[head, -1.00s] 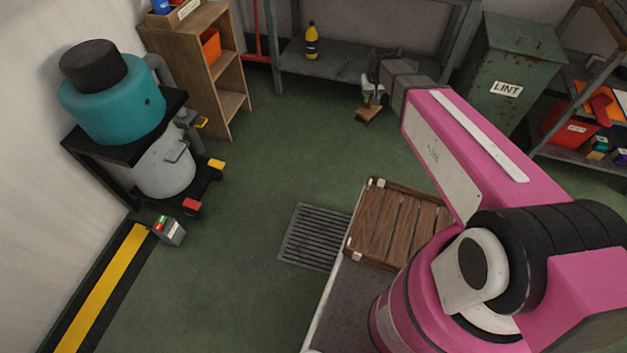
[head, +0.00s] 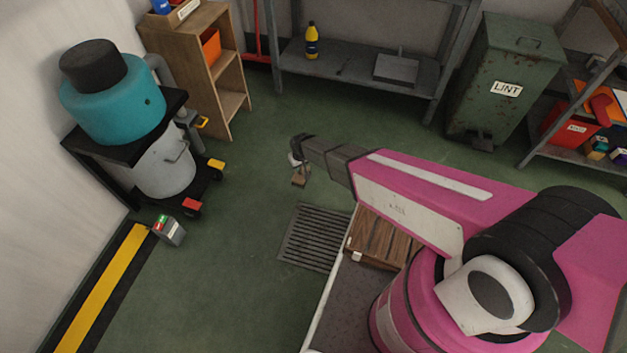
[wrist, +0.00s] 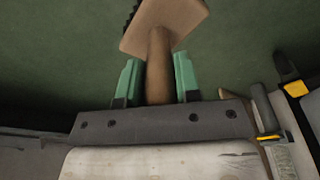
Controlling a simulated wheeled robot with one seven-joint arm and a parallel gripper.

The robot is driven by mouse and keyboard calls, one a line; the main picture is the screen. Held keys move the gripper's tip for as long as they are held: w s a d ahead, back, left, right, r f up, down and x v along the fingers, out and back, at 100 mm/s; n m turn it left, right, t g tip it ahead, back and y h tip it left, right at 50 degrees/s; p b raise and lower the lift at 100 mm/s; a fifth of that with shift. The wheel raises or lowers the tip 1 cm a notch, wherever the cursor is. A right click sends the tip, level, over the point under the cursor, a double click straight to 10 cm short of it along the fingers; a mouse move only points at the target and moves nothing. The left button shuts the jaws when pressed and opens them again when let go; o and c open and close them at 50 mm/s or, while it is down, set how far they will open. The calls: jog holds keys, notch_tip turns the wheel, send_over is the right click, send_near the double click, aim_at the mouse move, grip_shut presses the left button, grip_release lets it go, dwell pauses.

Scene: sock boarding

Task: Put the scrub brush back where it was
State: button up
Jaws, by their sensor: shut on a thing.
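The scrub brush (wrist: 160,30) is in my gripper in the wrist view. Its brown wooden handle stands between the two green fingers (wrist: 157,80), and its flat block with dark bristles at one edge points away from the gripper. In the head view my gripper (head: 298,166) is above the green floor, left of the middle, with the brush's brown block (head: 300,178) showing below it. My gripper is shut on the handle. Most of the handle is hidden by my gripper in the head view.
A wooden shelf unit (head: 222,85) and a teal-topped vacuum (head: 112,105) on a black cart stand to the left. A grey bench (head: 350,82) holds a yellow bottle (head: 311,42) and a grey tray (head: 396,69). A green LINT bin (head: 508,70) stands right. Floor between is clear.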

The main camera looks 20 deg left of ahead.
jog(key=shift+s+a+f, duration=0.2)
jog(key=shift+s+f, duration=0.25)
jog(key=shift+f, duration=0.45)
jog(key=w+d+f, duration=0.2)
jog(key=w+f, duration=0.8)
jog(key=w, duration=0.1)
jog(key=shift+d+f, duration=0.2)
jog(key=shift+f, duration=0.15)
jog(key=shift+f, duration=0.15)
jog(key=o, duration=0.8)
jog(key=shift+o, duration=0.2)
